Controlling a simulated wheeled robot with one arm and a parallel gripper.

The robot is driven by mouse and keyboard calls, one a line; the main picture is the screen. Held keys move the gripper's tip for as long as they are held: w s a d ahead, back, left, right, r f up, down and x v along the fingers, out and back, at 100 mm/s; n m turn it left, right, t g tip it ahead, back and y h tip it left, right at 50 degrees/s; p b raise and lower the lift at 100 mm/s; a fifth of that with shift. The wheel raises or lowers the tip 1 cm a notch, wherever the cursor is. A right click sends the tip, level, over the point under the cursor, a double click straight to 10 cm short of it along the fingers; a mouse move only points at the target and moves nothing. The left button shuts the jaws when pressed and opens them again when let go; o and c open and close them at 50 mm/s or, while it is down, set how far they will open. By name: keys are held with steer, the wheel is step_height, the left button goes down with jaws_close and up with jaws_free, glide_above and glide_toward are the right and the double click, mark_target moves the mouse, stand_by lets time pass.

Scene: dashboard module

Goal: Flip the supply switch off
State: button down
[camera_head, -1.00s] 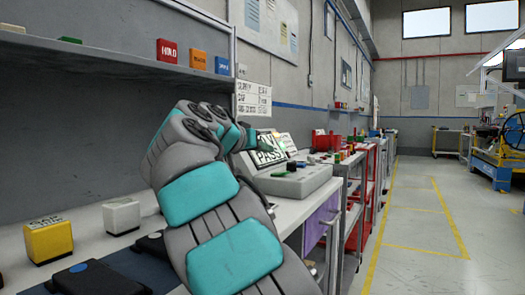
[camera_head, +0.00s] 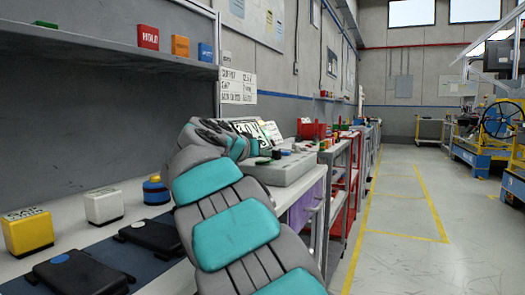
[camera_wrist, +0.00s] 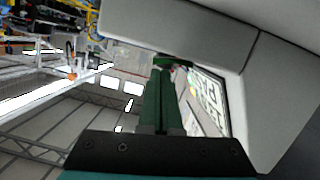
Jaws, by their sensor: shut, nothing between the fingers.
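A grey control box (camera_head: 288,170) sits on the bench beyond my arm in the head view. Small dark and coloured controls (camera_head: 276,154) are on its top; which one is the supply switch is too small to tell. A lit display (camera_head: 270,132) with large characters stands behind it, partly covered by my arm. In the wrist view, my gripper (camera_wrist: 168,62) has its green fingers together and empty. The fingertips are beside a large pale grey surface (camera_wrist: 185,28), probably the box; contact cannot be told. The display (camera_wrist: 208,98) shows to the right of the fingers.
Red carts (camera_head: 338,190) stand beyond; the aisle floor at right is clear.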

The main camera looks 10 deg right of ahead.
steer(key=shift+f, duration=0.2)
steer(key=shift+f+b, duration=0.25)
steer(key=shift+b, duration=0.5)
steer(key=m+b, duration=0.1)
steer(key=b, duration=0.1)
steer(key=shift+d+f+b, duration=0.1)
steer(key=shift+f+b, duration=0.3)
steer(key=shift+s+d+r+p, duration=0.15)
steer(key=shift+r+p, duration=0.25)
steer(key=shift+r, duration=0.35)
steer(key=r, duration=0.2)
steer(key=r+p, duration=0.1)
steer(key=shift+s+d+r, duration=0.15)
steer(key=shift+s+d, duration=0.05)
steer(key=shift+s, duration=0.1)
steer(key=v, duration=0.9)
steer(key=shift+s+b, duration=0.3)
steer(key=shift+s, duration=0.25)
